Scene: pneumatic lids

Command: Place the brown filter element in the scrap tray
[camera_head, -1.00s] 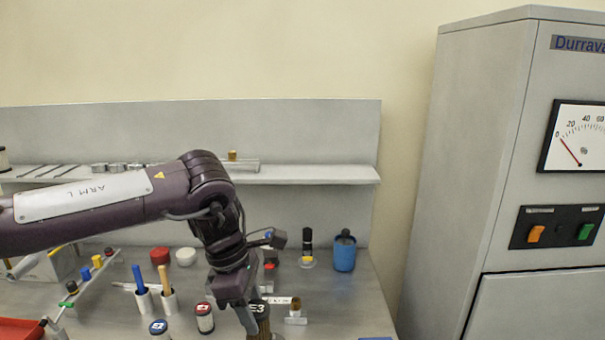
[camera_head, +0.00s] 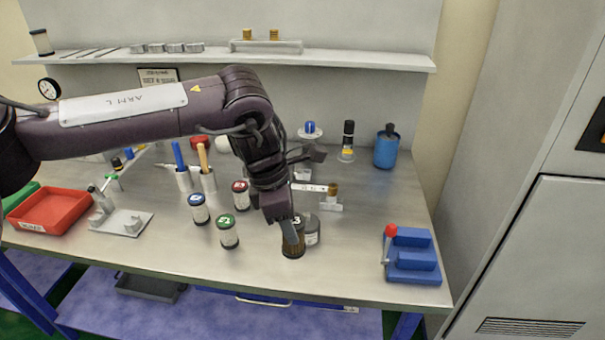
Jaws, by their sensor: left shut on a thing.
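The brown filter element (camera_head: 292,246) is a dark brown ribbed cylinder with a dark, marked top. It is near the front middle of the bench in the head view. My left gripper (camera_head: 292,231) is shut on it from above, and its fingers hide part of the element. Whether its base touches the bench I cannot tell. The red scrap tray (camera_head: 52,207), with a label on its front wall, sits at the far left of the bench and looks empty. My right gripper is not in view.
A grey cylinder (camera_head: 313,231) is close beside the element. A metal fixture (camera_head: 122,221) lies beside the tray. A blue block with a red-knobbed lever (camera_head: 412,257) is at right.

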